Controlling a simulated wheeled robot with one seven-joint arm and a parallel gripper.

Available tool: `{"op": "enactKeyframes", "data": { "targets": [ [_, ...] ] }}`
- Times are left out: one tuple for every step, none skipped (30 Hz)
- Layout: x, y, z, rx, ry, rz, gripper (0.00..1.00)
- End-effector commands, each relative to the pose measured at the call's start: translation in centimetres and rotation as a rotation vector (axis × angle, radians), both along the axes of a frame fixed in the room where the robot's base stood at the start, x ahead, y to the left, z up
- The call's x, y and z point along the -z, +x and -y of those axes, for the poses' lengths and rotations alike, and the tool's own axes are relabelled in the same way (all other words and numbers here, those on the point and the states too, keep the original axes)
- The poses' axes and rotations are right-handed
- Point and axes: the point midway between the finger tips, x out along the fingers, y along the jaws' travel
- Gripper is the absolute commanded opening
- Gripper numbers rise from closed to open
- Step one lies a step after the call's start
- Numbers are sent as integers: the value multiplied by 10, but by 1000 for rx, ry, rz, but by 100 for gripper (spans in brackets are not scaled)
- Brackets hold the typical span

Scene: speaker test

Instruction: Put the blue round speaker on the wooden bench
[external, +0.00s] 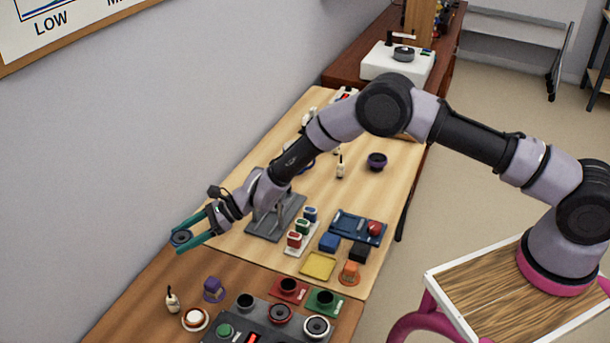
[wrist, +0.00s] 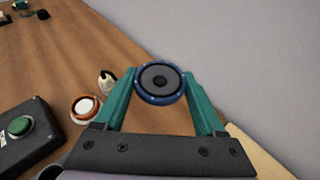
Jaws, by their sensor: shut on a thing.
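My gripper (external: 183,240) is shut on the blue round speaker (external: 181,237), with one teal finger on each side. In the wrist view the speaker (wrist: 160,81) shows a blue rim and a dark cone with a grey ring, held between the fingertips of my gripper (wrist: 160,86). It is held above the left side of the work surfaces, near the wall. A brown wooden bench top (external: 140,290) lies at the front, and a light wood table top (external: 335,190) adjoins it behind. I cannot tell the exact height of the speaker above the wood.
On the brown wood stand a small white bottle (external: 172,299), a purple cup-like item (external: 213,290), a white-and-red round button (external: 195,319) and a dark panel with a green button (external: 224,330). The grey wall (external: 130,150) is close on the left. Bare brown wood shows at the front left.

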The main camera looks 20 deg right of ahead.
Motion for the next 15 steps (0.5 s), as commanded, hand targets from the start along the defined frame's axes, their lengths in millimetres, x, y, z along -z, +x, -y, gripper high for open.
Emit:
{"op": "enactKeyframes", "data": {
  "targets": [
    [7,0,-1,0,1,0,7],
    [10,0,0,1,1,1,7],
    [14,1,0,1,1,1,7],
    [15,1,0,0,2,2,7],
    [16,1,0,0,2,2,7],
    [16,1,0,0,2,2,7],
    [17,1,0,1,2,3,7],
    [17,1,0,0,2,2,7],
    [19,1,0,0,1,2,7],
    [22,1,0,1,1,1,7],
    [27,1,0,1,0,1,7],
    [34,0,0,0,-1,0,7],
    [41,0,0,0,-1,-1,7],
    [46,0,0,0,0,0,7],
    [54,0,0,-1,0,0,7]
  ]
}}
